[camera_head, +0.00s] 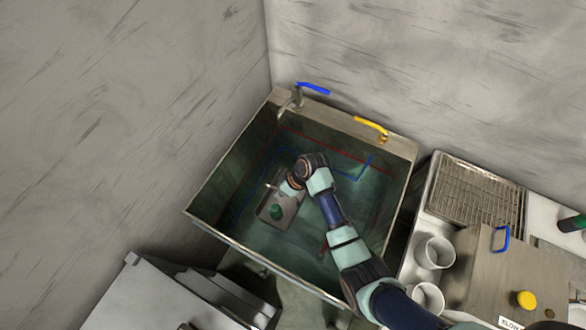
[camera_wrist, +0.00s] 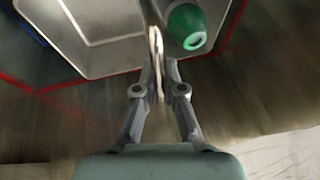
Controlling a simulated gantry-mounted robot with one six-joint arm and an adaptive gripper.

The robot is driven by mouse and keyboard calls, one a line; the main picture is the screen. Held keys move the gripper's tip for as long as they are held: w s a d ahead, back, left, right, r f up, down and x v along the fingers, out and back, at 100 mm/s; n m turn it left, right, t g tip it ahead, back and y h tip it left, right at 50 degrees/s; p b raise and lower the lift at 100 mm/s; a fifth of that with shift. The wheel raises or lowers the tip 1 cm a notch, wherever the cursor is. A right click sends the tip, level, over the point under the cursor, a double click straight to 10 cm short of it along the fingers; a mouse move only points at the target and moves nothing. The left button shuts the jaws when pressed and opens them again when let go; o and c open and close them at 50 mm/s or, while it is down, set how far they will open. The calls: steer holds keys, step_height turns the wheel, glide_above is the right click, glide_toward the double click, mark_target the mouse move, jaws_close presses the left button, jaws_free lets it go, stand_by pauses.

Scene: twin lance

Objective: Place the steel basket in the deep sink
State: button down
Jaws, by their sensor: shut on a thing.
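The steel basket (camera_head: 290,212) is a small grey open box inside the outline of the deep sink (camera_head: 236,178), towards its left side. A green object (camera_head: 276,211) is in the basket; it also shows in the wrist view (camera_wrist: 187,26). My gripper (camera_head: 272,187) reaches down into the sink at the basket's upper left side. In the wrist view my gripper (camera_wrist: 157,62) is shut on a thin upright edge or handle of the basket (camera_wrist: 95,62). I cannot tell whether the basket touches the sink floor.
A tap with a blue lever (camera_head: 314,88) and a yellow lever (camera_head: 371,124) stand on the sink's back rim. Red and blue lines mark the sink floor. A wire rack (camera_head: 480,190) and white cups (camera_head: 434,252) stand on the counter to the right.

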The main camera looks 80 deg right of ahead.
mark_target(290, 205)
step_height(290, 205, down, 20)
steer(key=b, duration=0.8)
steer(key=shift+r, duration=0.25)
steer(key=c, duration=1.7)
jaws_free()
steer(key=shift+f, duration=0.15)
steer(key=o, duration=0.4)
steer(key=p+v, duration=0.6)
steer(key=v, duration=0.6)
